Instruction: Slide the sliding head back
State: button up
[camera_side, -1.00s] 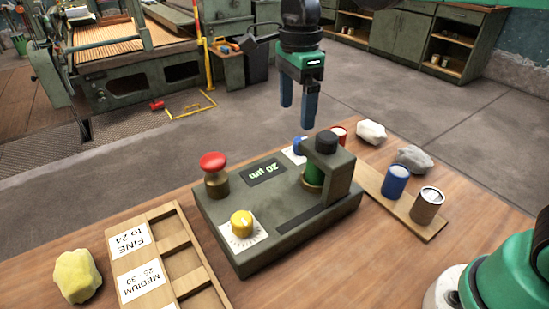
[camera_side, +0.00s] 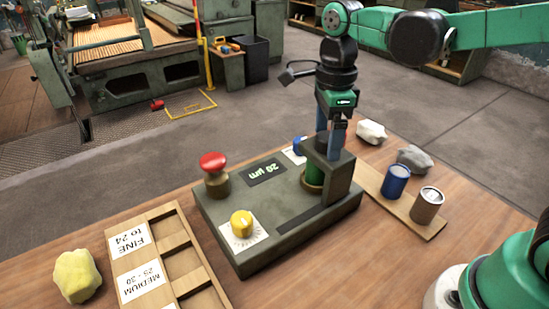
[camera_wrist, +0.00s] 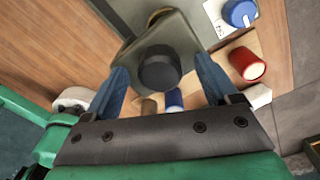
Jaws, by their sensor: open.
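The sliding head (camera_side: 343,178) is an olive-grey bracket at the right end of the measuring device (camera_side: 258,228), over a green cylinder (camera_side: 314,176). It carries a round black knob, which shows in the wrist view (camera_wrist: 160,68). My gripper (camera_side: 331,135) points down at the head from above. In the wrist view its two blue fingers stand apart on either side of the knob, with gaps visible between knob and fingers. The fingers partly hide the knob in the side view. The device's display reads 20 µm.
On the device are a red button (camera_side: 213,163), a yellow dial (camera_side: 241,223) and a blue dial (camera_wrist: 240,12). A board right of it carries a blue can (camera_side: 396,180) and a brown can (camera_side: 427,205). Pale lumps (camera_side: 371,131) lie behind. A labelled wooden tray (camera_side: 165,255) stands left.

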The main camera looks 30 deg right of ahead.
grip_shut()
jog(key=a, duration=0.9)
jog(key=shift+a, duration=0.1)
grip_release()
notch_tip(320, 180, up, 6)
jog(key=shift+w+f, duration=0.1)
jog(key=shift+f, duration=0.05)
dwell(0.3)
jog(key=shift+d, duration=0.2)
